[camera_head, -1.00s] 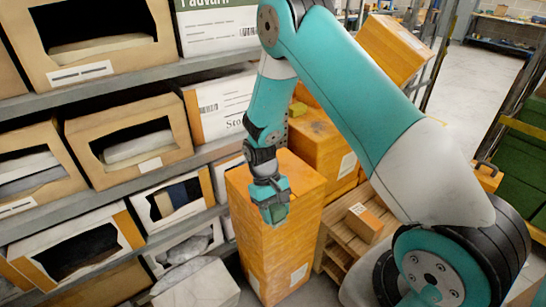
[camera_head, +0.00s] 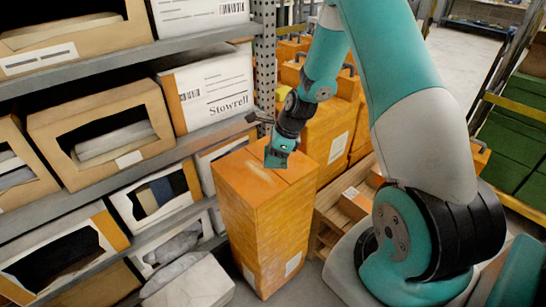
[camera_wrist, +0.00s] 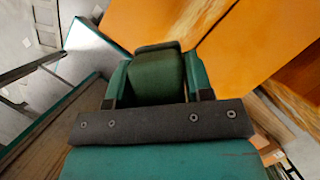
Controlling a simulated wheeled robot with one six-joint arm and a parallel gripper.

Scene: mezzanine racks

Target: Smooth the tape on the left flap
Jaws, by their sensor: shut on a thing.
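A tall orange carton (camera_head: 262,215) stands upright on the floor between the shelving and my base. Its top has flaps; a seam crosses it, and a paler streak lies on the left flap (camera_head: 238,174). I cannot clearly tell tape from the flap surface. My gripper (camera_head: 279,156) is over the back part of the carton top, pointing down; I cannot tell whether it touches. In the wrist view my gripper's teal fingers are shut on a dark green block (camera_wrist: 157,76). Orange flap surfaces (camera_wrist: 270,38) with a darker brown seam between them show beyond it, to the upper right.
Shelving with open-fronted boxes (camera_head: 100,135) and a white Stowrell box (camera_head: 212,88) stands close at left. A metal upright (camera_head: 264,60) rises behind the gripper. More orange cartons (camera_head: 330,138) stand behind; a small box (camera_head: 354,203) lies on a wooden pallet at right.

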